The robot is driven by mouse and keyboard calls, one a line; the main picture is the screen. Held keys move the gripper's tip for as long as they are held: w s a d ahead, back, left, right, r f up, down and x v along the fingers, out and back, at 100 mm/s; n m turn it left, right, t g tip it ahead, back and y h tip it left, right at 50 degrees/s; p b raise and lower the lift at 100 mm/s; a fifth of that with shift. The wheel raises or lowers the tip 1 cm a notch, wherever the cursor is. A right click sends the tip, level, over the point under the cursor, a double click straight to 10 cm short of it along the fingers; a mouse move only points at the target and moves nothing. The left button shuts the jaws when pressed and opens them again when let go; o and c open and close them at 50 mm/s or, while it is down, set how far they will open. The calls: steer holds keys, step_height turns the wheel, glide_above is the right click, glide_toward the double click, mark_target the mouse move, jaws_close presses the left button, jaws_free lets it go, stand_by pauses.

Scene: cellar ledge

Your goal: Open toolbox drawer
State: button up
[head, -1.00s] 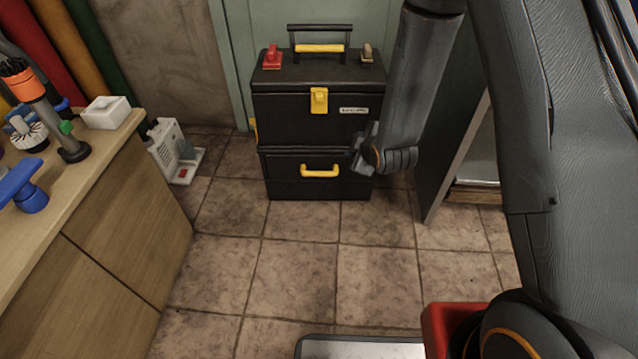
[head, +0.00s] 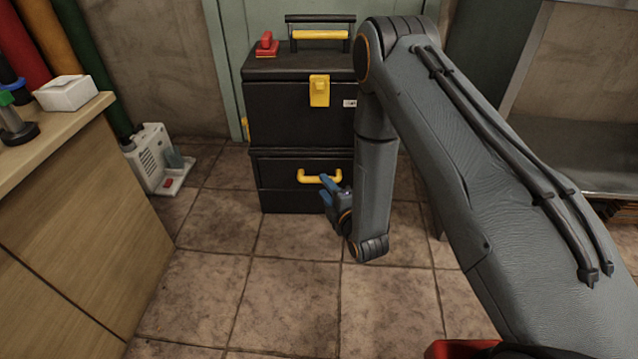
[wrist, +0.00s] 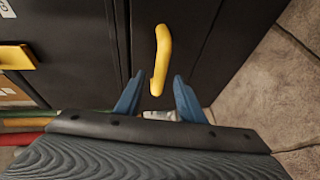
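The black toolbox (head: 298,105) stands on the floor against the green door, with a yellow latch (head: 319,91) on its upper part. Its lower drawer (head: 283,181) appears closed, with its front about flush with the box. The yellow drawer handle (head: 312,178) is on that front. My gripper (head: 328,185) is at the handle's right end, partly hidden by my arm. In the wrist view my gripper (wrist: 155,84) is open, with two blue fingers apart. The handle (wrist: 162,50) lies ahead, its near end around the gap between the fingertips. I cannot tell whether they touch.
A wooden workbench (head: 85,215) with a white box (head: 66,93) stands at the left. A white device (head: 157,160) sits on the floor between bench and toolbox. Tiled floor (head: 260,300) in front of the toolbox is clear. A grey shelf (head: 575,160) is at the right.

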mark_target(320, 165)
steer(key=b+x, duration=0.2)
steer(key=x, duration=0.3)
steer(key=shift+w+a+f, duration=0.1)
steer(key=shift+w+a, duration=0.05)
steer(key=shift+w, duration=0.15)
steer(key=shift+c, duration=0.5)
jaws_close()
